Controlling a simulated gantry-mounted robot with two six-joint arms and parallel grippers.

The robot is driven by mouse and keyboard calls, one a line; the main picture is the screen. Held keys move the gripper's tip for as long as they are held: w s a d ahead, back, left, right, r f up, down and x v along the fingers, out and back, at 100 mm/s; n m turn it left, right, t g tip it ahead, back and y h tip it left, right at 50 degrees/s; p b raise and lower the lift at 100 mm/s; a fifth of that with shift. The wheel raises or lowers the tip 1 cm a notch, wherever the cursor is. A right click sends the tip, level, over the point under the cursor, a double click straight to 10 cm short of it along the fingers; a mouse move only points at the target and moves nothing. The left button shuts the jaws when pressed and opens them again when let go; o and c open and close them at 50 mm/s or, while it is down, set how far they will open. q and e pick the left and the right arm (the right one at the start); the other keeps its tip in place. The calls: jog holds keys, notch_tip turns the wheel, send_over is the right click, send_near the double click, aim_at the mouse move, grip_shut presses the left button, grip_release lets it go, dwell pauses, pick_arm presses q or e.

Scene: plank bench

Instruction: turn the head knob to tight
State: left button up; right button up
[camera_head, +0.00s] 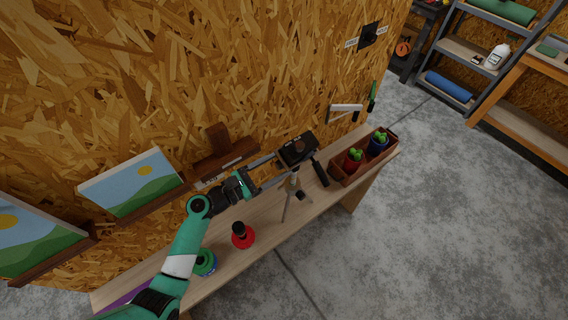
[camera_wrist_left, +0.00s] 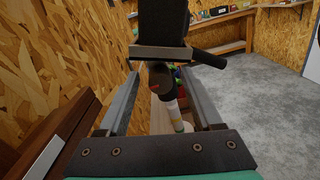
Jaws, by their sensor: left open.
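A small tripod (camera_head: 290,200) stands on the plank bench (camera_head: 265,240), with a black camera-like block (camera_head: 297,149) on its head. In the left wrist view the block's dark underside (camera_wrist_left: 160,22) rises above a grey plate (camera_wrist_left: 160,52). Below the plate is a dark rounded part (camera_wrist_left: 160,80) with a small reddish mark, perhaps the head knob; its setting cannot be read. A black handle (camera_head: 320,173) sticks out to the right. My left gripper (camera_head: 279,167) is open, its fingers pointing at the tripod head. In the wrist view the fingers (camera_wrist_left: 160,100) flank the rounded part, apparently without gripping it.
A wooden box (camera_head: 340,178) with red and blue items stands at the bench's right end. A red-based object (camera_head: 242,236) and a green spool-like object (camera_head: 204,262) are nearer my arm. Landscape pictures (camera_head: 130,182) stand on wall ledges. The chipboard wall (camera_head: 150,70) is close behind.

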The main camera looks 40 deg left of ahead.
pick_arm(q)
jog(key=shift+s, duration=0.15)
jog(key=shift+c, duration=0.8)
grip_shut()
jog(key=m+b, duration=0.1)
jog(key=m, duration=0.2)
jog(key=shift+m, duration=0.3)
jog(key=shift+m+b, duration=0.6)
jog(key=shift+m, duration=1)
